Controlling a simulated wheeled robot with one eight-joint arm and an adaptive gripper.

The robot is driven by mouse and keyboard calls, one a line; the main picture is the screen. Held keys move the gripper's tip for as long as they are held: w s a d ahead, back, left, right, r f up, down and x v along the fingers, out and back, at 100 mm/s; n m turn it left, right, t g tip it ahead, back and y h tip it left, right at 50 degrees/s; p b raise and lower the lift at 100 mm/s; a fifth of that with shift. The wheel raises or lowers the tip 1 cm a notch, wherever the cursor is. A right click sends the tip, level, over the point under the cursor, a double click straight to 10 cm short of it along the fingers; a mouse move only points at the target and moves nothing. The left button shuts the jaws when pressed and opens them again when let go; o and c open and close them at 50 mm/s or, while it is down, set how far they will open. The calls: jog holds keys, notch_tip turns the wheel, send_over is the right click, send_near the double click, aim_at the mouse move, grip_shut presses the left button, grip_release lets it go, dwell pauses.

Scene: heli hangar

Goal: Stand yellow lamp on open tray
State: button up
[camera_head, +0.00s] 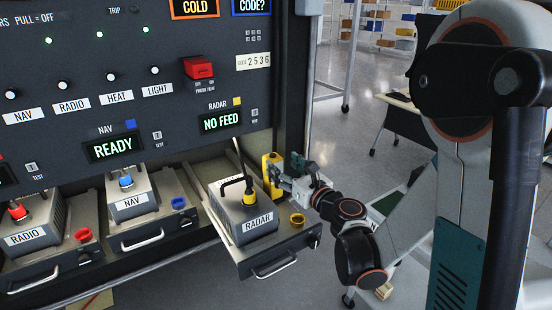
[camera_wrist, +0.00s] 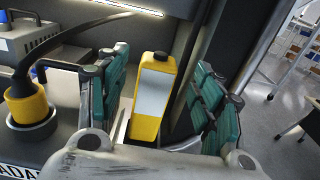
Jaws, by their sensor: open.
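The yellow lamp (camera_head: 272,176), a slim upright block with a pale front panel and a dark cap, stands at the back right of the open tray (camera_head: 262,262), beside the grey RADAR box (camera_head: 250,216). It appears to rest on the tray, but its base is partly hidden. My gripper (camera_head: 291,170) is open right beside the lamp. In the wrist view the lamp (camera_wrist: 153,97) is between the spread green fingers of my gripper (camera_wrist: 160,88), with visible gaps on both sides.
A yellow plug (camera_head: 249,196) with a black cable sits on the RADAR box. The NAV (camera_head: 130,200) and RADIO (camera_head: 35,225) trays lie left. A dark cabinet post (camera_head: 292,90) stands behind the gripper.

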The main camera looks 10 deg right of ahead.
jog(key=shift+v, duration=2.8)
jog(key=shift+c, duration=0.6)
